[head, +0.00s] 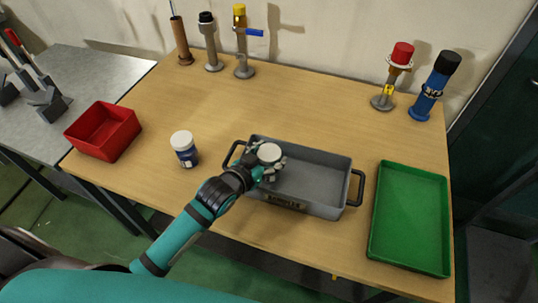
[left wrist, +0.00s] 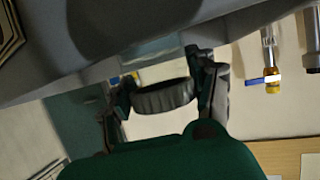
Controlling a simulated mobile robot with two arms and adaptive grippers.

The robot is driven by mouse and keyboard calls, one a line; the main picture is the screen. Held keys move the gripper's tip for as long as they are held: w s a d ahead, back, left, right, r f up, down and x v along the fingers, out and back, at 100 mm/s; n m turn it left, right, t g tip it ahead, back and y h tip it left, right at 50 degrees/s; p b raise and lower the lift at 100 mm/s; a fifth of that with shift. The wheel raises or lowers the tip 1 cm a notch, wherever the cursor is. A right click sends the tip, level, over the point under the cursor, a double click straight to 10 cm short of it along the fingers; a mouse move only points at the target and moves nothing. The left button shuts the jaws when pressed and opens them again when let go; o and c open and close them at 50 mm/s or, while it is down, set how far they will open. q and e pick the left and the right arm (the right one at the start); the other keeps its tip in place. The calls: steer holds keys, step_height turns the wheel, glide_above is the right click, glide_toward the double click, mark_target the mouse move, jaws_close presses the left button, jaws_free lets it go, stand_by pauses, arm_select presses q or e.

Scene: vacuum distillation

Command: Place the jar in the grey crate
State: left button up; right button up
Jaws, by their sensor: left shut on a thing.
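A jar with a round white lid (head: 269,153) is between the fingers of my left gripper (head: 268,165), which is shut on it. The jar is over or inside the left end of the grey crate (head: 318,208); its lower part is hidden, so I cannot tell if it touches the floor. In the left wrist view the fingers (left wrist: 165,90) are on either side of the ribbed lid (left wrist: 163,97), with a grey surface filling the top. A second jar (head: 185,148), with white lid and blue label, stands upright on the table left of the crate. My right gripper is not in view.
A red bin (head: 104,131) is at the table's left edge and a green tray (head: 410,218) at the right. Several valve-like fittings stand along the back, including a blue one (head: 434,88). The crate's right part is empty. The table's middle is clear.

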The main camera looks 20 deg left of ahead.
arm_select(q)
steer(key=shift+r, duration=0.1)
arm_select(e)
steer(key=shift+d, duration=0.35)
arm_select(q)
steer(key=o, duration=1.4)
steer(key=shift+f, duration=0.2)
steer(key=shift+r, duration=0.2)
steer(key=b+v, duration=0.1)
steer(key=v, duration=1.1)
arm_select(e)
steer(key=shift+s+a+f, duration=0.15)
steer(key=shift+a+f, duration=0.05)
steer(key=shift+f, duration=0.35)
arm_select(q)
steer(key=shift+a+f, duration=0.1)
steer(key=shift+f, duration=0.05)
